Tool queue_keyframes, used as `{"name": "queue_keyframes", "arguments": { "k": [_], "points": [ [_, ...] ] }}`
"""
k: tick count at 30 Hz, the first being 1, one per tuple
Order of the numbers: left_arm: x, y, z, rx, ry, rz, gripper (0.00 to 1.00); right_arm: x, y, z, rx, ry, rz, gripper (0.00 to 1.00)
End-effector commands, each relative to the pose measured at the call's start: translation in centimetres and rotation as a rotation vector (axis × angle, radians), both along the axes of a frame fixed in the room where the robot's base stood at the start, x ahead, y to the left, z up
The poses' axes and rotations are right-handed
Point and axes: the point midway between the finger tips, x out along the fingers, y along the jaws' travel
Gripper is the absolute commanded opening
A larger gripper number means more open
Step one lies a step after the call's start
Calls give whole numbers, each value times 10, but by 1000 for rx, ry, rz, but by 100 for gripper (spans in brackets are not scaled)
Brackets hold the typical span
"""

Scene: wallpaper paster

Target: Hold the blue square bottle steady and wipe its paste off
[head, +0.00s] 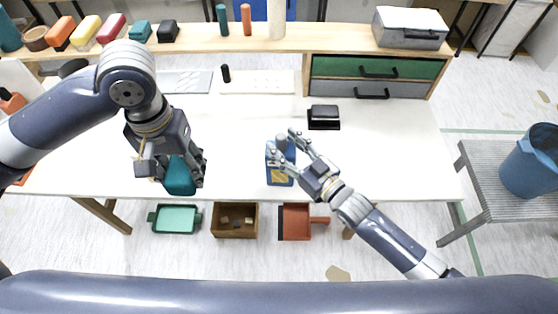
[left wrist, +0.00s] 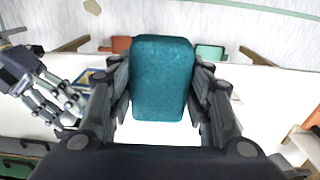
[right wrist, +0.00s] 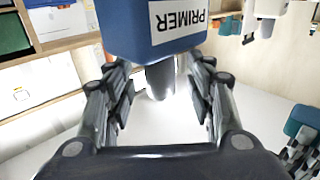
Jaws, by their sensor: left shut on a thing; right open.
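The blue square bottle (head: 280,177) with a grey cap stands near the front edge of the white table in the head view. Its PRIMER label (right wrist: 179,20) shows in the right wrist view, where the bottle appears upside down. My right gripper (head: 285,147) is open, with its fingers on either side of the cap. My left gripper (head: 174,170) is shut on a teal sponge (left wrist: 162,78) above the table's front edge, left of the bottle.
A black box (head: 324,117) lies behind the bottle, before a drawer unit (head: 375,79). A back shelf (head: 190,41) holds several coloured blocks. A green tray (head: 175,219), a wooden box (head: 235,220) and a red dustpan (head: 296,222) are on the floor. The table between my grippers is clear.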

Motion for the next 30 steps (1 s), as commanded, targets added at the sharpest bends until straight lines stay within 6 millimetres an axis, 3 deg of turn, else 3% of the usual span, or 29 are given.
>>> {"name": "queue_keyframes", "arguments": {
  "k": [30],
  "points": [
    [0, 0, -6, 0, 0, 0, 21, 14, 12, 0, 1, 1, 0, 50]
  ]
}}
